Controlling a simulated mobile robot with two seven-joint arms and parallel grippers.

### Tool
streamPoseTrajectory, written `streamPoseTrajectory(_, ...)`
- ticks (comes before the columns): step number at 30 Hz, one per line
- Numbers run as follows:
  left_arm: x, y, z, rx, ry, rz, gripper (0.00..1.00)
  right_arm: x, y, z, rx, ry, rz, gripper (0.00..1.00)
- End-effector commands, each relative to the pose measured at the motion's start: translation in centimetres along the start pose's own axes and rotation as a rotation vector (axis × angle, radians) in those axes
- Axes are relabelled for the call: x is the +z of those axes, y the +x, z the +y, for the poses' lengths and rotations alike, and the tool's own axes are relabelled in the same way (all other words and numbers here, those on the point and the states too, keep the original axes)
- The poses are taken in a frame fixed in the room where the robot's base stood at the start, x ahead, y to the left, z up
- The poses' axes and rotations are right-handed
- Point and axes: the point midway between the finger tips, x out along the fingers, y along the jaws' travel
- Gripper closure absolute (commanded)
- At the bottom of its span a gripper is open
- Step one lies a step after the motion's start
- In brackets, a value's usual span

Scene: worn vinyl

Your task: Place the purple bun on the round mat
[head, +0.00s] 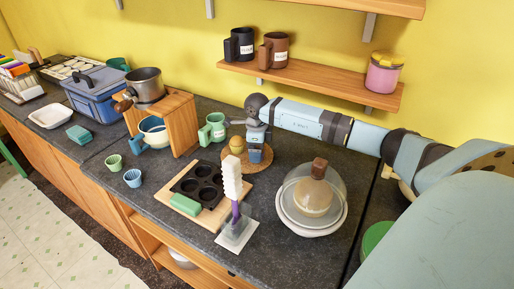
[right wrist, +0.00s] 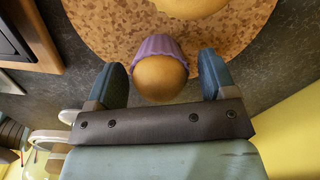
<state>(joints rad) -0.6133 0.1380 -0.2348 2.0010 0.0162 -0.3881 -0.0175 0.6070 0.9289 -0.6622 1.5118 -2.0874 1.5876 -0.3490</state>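The purple bun (right wrist: 161,76), a golden bun in a purple wrapper, is between the fingers of my right gripper (right wrist: 163,80) in the right wrist view. A narrow gap shows on each side of it, so the gripper looks open around the bun. The bun overlaps the edge of the speckled round mat (right wrist: 95,22); whether its base touches the mat is unclear. In the head view my right gripper (head: 256,152) points down over the back part of the round mat (head: 284,160), largely hiding the bun. My left gripper is not in view.
Another bun (head: 237,144) is on the mat's left part. A green mug (head: 213,130) stands behind left, and a muffin tray (head: 198,186) on a board to the front left. A glass dome (head: 312,190) stands right of the mat.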

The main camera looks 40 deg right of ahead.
Motion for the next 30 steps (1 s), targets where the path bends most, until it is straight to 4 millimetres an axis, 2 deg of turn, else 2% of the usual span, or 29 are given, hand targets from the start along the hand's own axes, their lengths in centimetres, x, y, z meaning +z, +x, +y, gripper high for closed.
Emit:
streamPoseTrajectory(4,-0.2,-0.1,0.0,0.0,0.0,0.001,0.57,0.0,-0.2,0.0,0.0,0.0,0.0,0.23)
streamPoseTrajectory(8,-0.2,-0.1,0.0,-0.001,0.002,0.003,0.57,0.0,-1.3,-0.1,-0.003,0.0,-0.002,0.23)
streamPoseTrajectory(21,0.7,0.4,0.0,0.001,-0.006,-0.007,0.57,0.0,-10.1,-0.1,-0.003,0.0,-0.001,0.23)
streamPoseTrajectory(25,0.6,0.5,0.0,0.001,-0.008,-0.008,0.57,0.0,-11.6,0.0,-0.001,0.0,-0.001,0.23)
streamPoseTrajectory(30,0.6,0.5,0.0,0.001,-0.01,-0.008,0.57,0.0,-12.4,0.0,-0.001,0.0,-0.001,0.23)
